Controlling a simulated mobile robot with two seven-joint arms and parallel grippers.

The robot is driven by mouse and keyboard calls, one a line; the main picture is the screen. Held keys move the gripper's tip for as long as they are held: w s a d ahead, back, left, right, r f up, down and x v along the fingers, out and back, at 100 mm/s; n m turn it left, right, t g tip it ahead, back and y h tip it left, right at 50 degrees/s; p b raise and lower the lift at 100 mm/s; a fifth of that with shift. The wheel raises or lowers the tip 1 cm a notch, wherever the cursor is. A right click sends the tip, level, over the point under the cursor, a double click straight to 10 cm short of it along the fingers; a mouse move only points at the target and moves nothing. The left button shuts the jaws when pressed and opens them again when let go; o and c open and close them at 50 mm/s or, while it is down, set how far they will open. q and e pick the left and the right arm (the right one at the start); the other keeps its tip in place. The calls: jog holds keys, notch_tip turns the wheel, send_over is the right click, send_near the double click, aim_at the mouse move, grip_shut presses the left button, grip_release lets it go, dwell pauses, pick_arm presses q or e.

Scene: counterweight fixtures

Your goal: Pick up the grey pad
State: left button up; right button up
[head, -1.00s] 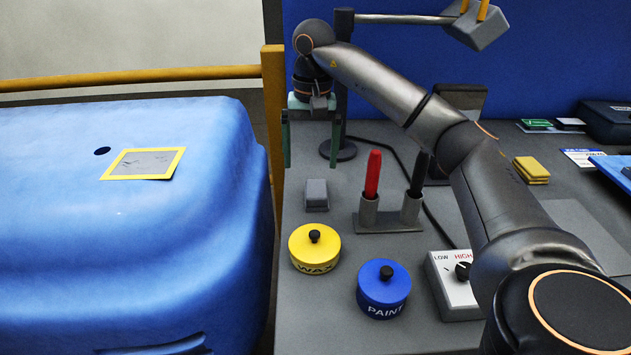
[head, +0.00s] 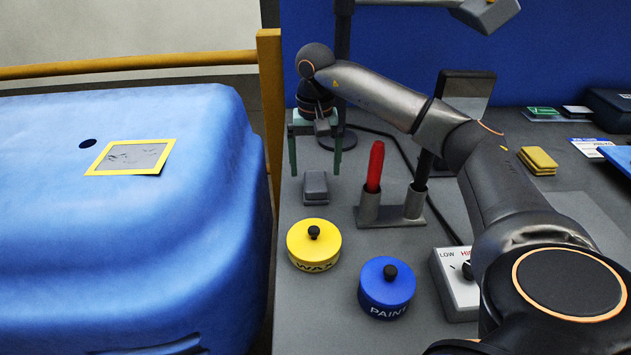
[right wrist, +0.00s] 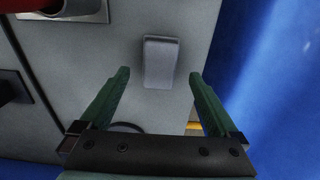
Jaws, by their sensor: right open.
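The grey pad (head: 315,188) is a small block lying on the grey bench top, behind the yellow wax tin. My right gripper (head: 315,174) is open, with its green fingers pointing down above the bench and just behind or over the pad; the head view does not settle the exact height. In the right wrist view the pad (right wrist: 160,62) lies ahead, between the lines of the two open fingers (right wrist: 158,85), and nothing is held. My left gripper is not in view.
A yellow wax tin (head: 314,245) and a blue paint tin (head: 387,288) stand in front. A holder (head: 390,214) with a red-handled tool (head: 375,167) stands close to the right of the pad. A blue body panel (head: 60,230) and yellow post (head: 270,110) are on the left. Yellow pads (head: 537,160) lie at right.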

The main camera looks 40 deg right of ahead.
aim_at(315, 180)
jog(key=shift+d+f, duration=0.1)
jog(key=shift+f, duration=1.9)
jog(key=c, duration=1.5)
